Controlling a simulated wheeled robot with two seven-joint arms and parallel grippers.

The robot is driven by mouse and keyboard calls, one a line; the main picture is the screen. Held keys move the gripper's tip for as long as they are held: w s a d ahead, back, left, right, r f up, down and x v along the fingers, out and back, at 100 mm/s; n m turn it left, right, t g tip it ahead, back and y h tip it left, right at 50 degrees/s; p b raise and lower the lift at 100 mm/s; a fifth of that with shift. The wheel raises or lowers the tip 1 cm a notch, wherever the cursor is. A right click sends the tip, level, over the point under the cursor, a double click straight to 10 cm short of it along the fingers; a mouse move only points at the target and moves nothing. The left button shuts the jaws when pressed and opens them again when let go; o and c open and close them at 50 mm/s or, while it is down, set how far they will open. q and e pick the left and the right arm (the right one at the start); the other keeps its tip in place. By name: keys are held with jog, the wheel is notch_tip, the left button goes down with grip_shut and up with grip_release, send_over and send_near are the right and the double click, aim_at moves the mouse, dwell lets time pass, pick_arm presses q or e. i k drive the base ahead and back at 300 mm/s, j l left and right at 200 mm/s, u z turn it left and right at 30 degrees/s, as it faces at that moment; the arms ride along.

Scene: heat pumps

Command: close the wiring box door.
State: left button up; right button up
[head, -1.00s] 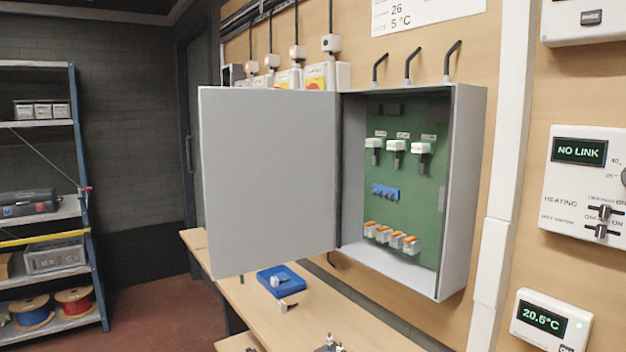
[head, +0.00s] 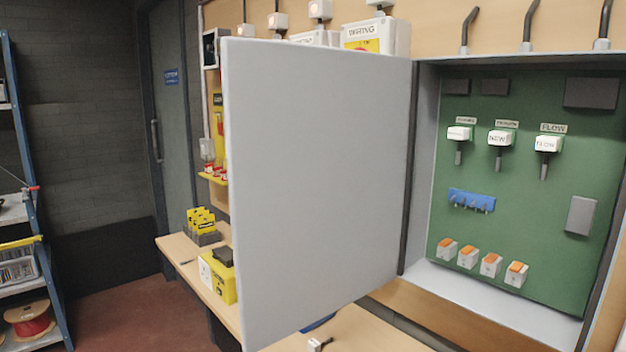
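The wiring box door (head: 318,185) is a plain light grey panel in the head view. It stands wide open, hinged on the left side of the wiring box and swung out toward me. The wiring box (head: 470,303) is open on the right, showing a green back plate (head: 520,215) with white labelled switches, a blue terminal block and several orange-topped connectors. Neither of my grippers is in view.
A wooden bench (head: 185,246) runs along the wall below and behind the door, with a yellow box (head: 222,280) and small yellow packs on it. Shelving (head: 30,200) stands at far left. The floor (head: 125,310) between shelving and bench is clear.

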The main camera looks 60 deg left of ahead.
aim_at(316, 136)
jog(key=j, duration=0.55)
jog(key=k+j, duration=0.15)
jog(key=j, duration=0.45)
jog(key=j+z, duration=0.1)
jog(key=j, duration=0.45)
jog(key=k+j, duration=0.15)
jog(key=j, duration=0.45)
jog(key=k+j, duration=0.2)
jog(key=k, duration=0.35)
jog(key=k+j+z, duration=0.1)
jog(key=k, duration=0.45)
jog(key=k+j, duration=0.25)
jog(key=k, duration=0.3)
jog(key=i+j+z, duration=0.05)
